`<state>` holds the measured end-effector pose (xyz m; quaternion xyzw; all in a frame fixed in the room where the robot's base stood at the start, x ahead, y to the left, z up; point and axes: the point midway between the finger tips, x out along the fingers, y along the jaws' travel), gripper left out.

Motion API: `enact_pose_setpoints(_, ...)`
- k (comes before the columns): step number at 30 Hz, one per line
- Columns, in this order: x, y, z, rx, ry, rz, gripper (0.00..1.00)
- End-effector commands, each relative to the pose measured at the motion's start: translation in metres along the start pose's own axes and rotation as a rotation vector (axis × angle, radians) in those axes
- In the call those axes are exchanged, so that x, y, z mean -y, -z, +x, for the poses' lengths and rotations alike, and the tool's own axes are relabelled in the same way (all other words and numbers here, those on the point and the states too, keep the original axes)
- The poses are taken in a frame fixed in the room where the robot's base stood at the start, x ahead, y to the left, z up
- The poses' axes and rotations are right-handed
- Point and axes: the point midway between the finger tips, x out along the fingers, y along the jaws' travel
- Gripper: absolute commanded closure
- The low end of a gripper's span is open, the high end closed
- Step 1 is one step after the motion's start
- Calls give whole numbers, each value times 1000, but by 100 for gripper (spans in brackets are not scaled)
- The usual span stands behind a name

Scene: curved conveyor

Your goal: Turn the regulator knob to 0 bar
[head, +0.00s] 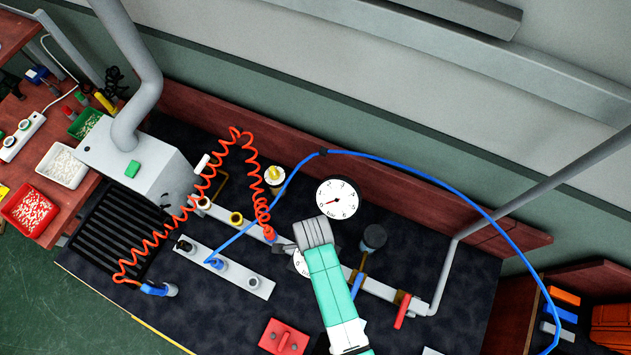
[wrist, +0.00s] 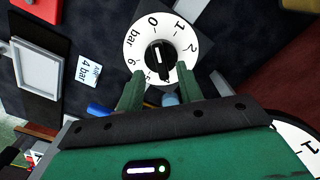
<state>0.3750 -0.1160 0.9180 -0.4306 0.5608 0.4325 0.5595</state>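The regulator knob (wrist: 159,58) is black and sits at the centre of a white dial marked 0, 1, 2 and 6 bar in the wrist view. Its narrow end points down in that picture, away from the 0 at the upper left; the number there is partly hidden. My gripper (wrist: 159,82) is open, its two green fingers at the dial's lower left and lower right. I cannot tell whether they touch the dial. In the head view my gripper (head: 312,232) lies over the pipe run, and a white dial (head: 300,264) shows partly behind my arm.
A round white pressure gauge (head: 338,198) with a red needle stands close beside my gripper. A blue hose (head: 420,172) and a coiled orange hose (head: 165,245) cross the bench. A red-handled valve (head: 403,312) is to the right. A label (wrist: 88,70) reads 4 bar.

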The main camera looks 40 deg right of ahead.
Motion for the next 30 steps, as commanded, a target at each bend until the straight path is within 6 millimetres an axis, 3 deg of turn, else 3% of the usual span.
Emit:
enact_pose_setpoints(6,1,0,28,0,2,-1,64)
enact_pose_setpoints(15,1,0,31,0,3,-1,64)
enact_pose_setpoints(21,1,0,30,0,3,-1,100)
enact_pose_setpoints(30,1,0,30,0,2,-29,100)
